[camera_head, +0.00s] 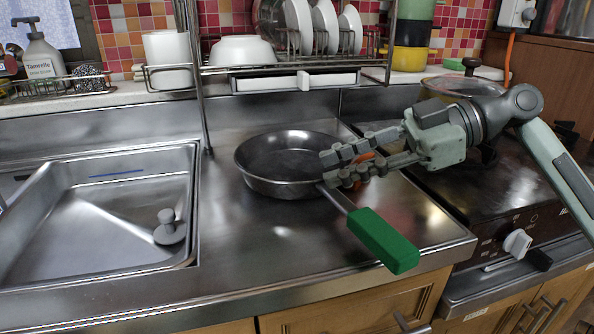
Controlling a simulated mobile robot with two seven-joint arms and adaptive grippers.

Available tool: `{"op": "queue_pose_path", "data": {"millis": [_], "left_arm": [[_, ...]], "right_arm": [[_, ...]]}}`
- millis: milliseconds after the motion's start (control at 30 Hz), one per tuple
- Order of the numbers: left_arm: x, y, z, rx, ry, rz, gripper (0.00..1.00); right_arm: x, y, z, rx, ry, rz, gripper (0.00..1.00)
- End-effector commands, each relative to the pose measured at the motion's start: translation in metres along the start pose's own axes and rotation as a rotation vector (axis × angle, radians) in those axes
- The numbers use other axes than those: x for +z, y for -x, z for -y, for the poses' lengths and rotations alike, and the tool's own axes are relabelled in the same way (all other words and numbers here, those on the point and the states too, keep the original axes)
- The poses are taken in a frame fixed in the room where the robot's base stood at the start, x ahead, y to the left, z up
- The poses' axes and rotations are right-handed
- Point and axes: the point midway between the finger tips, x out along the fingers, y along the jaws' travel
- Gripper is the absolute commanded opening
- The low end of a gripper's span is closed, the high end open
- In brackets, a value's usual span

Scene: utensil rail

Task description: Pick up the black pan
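The black pan (280,158) sits upright on the steel counter between the sink and the stove. Its grey stem and green handle (385,240) point toward the front right, the green end near the counter's front edge. My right gripper (327,169) comes in from the right, with its fingers over the pan's right rim near where the stem begins. Its two fingers are apart, with a gap between them. The fingers hide part of the rim, and I cannot tell whether they touch it. A small orange patch (363,157) shows between the fingers. My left gripper is not in view.
The sink (110,220) with a grey stopper (170,228) lies left. A dish rack (300,68) with plates (325,27) and a white bowl (242,50) stands behind the pan. The stove (500,190) and a lidded pot (460,85) are right. The counter left of the handle is clear.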

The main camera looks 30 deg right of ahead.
Motion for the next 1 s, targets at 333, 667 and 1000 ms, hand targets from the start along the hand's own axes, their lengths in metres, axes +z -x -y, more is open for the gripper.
{"op": "queue_pose_path", "data": {"millis": [333, 667, 1000], "left_arm": [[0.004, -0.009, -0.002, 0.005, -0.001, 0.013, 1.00], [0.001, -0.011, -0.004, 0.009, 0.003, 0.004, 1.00], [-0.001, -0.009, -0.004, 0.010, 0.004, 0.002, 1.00]], "right_arm": [[0.000, -0.048, 0.000, -0.003, 0.001, 0.003, 0.27], [0.000, -0.056, 0.000, 0.001, -0.001, 0.000, 0.27], [0.000, -0.056, 0.000, 0.001, -0.001, 0.000, 0.00]]}}
